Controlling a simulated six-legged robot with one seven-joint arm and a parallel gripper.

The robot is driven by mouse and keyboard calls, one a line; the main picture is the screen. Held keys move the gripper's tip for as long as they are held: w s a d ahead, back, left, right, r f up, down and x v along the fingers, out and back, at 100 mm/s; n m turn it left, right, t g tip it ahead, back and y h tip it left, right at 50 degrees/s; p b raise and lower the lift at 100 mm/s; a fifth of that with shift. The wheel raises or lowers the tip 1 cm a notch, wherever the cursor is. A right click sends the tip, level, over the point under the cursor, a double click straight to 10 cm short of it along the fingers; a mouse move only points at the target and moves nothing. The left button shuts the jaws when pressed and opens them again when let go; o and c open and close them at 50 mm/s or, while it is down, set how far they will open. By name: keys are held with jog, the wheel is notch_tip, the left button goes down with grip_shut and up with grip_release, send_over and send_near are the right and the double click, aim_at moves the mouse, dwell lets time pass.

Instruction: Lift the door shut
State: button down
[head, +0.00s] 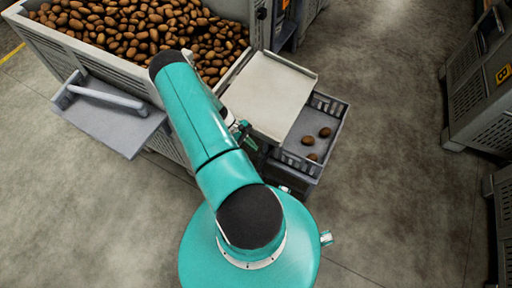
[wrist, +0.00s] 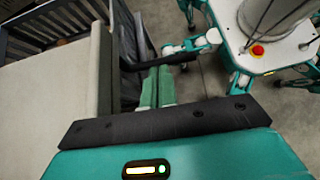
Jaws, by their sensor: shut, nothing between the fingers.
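The door appears to be the grey flap (head: 112,128) with a pale bar handle (head: 108,95), at the left in the head view. It juts out from the front side of the large potato bin (head: 50,50), swung open. My gripper (head: 242,130) is mostly hidden behind my teal arm in the head view, beside the pale board and well to the right of the door. In the wrist view my gripper (wrist: 157,85) has its green fingers together, with nothing held. The door does not show in the wrist view.
A pale sloping board (head: 270,92) stands right of the bin, close to my gripper; it also shows in the wrist view (wrist: 45,100). A grey crate (head: 338,125) below it holds a few potatoes. More crates (head: 480,90) stand far right. The floor between is clear.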

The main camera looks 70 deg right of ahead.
jog(key=w+r, duration=0.3)
jog(key=r, duration=0.3)
jog(key=shift+w+r, duration=0.15)
jog(key=shift+r, duration=0.05)
jog(key=shift+a, duration=0.1)
